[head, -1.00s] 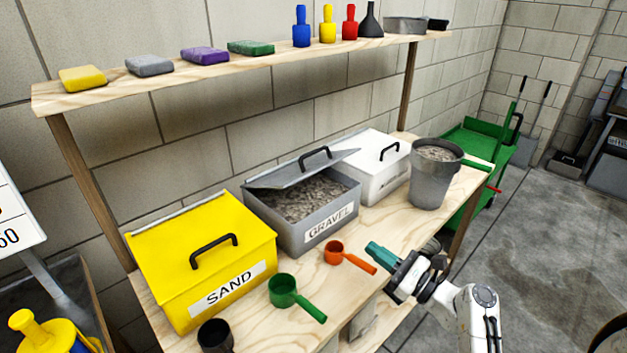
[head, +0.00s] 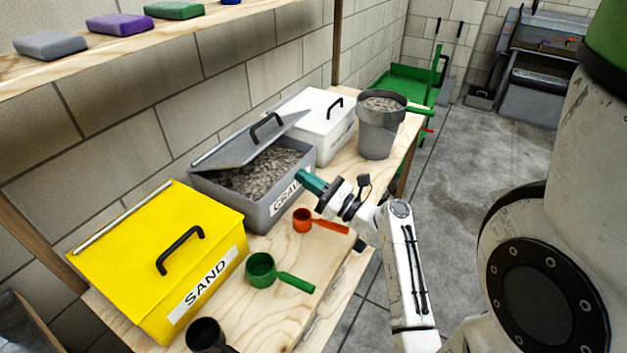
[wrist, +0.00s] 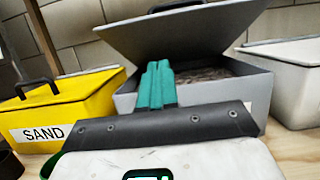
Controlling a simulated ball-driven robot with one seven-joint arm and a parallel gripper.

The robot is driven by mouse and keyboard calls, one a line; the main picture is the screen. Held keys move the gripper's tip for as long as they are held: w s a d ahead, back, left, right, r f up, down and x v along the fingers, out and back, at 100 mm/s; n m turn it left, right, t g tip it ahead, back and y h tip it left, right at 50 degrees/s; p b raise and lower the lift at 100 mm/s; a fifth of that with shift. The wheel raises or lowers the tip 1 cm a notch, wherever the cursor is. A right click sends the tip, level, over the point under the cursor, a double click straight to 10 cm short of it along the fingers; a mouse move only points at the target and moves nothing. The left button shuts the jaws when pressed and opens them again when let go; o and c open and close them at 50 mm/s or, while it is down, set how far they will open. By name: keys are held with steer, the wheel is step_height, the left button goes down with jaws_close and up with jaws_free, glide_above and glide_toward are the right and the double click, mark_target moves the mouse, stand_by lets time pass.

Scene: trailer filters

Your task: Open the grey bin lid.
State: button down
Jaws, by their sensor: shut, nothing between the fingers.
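The grey bin (head: 264,215), labelled GRAVEL, stands on the wooden bench between the yellow and white bins and holds grey gravel (head: 262,174). Its grey lid (head: 232,150) with a black handle (head: 266,127) is tilted up, hinged at the back, leaving the front open. The raised lid (wrist: 190,32) also shows in the wrist view. My gripper (head: 305,178) has teal fingers, shut and empty, at the bin's front right by the label. In the wrist view the fingers (wrist: 157,78) point at the bin's open front, below the lid. Whether they touch the bin, I cannot tell.
The yellow SAND bin (head: 150,262) is at left, the white bin (head: 335,140) and grey bucket (head: 376,140) at right. Green (head: 262,268), orange (head: 303,221) and black (head: 206,335) scoops lie along the bench front. A shelf with sponges (head: 120,24) hangs above.

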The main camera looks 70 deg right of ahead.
steer(key=w+d+r+p, duration=0.1)
steer(key=w+r+p, duration=0.1)
steer(key=w+r, duration=0.3)
steer(key=shift+x, duration=0.85)
steer(key=shift+d+f, duration=0.1)
